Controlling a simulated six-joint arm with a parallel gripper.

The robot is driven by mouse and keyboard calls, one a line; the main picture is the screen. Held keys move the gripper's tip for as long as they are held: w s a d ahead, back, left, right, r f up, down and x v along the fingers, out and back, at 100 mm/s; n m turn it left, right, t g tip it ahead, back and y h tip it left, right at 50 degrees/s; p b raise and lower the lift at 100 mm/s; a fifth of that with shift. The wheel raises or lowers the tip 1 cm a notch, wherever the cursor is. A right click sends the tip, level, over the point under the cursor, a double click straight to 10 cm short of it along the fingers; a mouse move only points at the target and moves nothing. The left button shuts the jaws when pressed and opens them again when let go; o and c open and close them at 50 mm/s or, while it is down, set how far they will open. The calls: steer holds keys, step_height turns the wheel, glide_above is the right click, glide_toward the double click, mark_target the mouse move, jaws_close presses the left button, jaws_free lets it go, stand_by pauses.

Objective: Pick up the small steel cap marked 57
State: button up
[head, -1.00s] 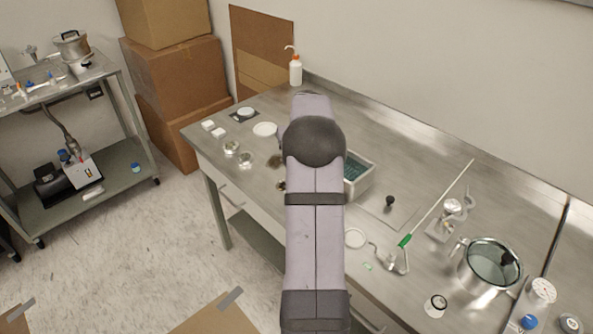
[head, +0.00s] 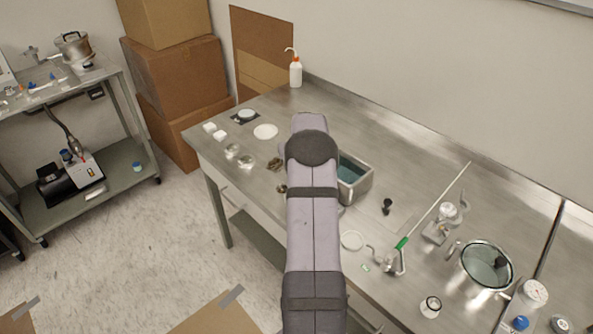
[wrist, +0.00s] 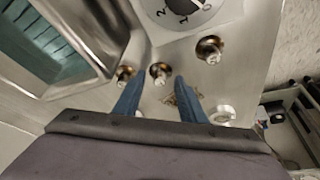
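My gripper (wrist: 159,86) shows in the wrist view as two blue fingers standing apart, with nothing visibly held between them. A small steel cap (wrist: 160,72) lies on the bench in line with the gap, just beyond the fingertips. A second small cap (wrist: 125,73) is close to the left fingertip. A larger round metal piece (wrist: 209,48) stands farther right. No number is legible on any of them, so I cannot tell which is marked 57. In the head view my arm hides the gripper and most of this spot.
A grey-walled tray (wrist: 100,60) with teal contents stands left in the wrist view; it is beside my arm in the head view (head: 366,187). A white dial (wrist: 185,8) is ahead, and a white ring (wrist: 222,115) lies right. A green-collared rod (head: 403,243) lies on the bench.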

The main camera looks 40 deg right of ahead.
steer(key=shift+f, duration=0.1)
jaws_close()
stand_by(0.3)
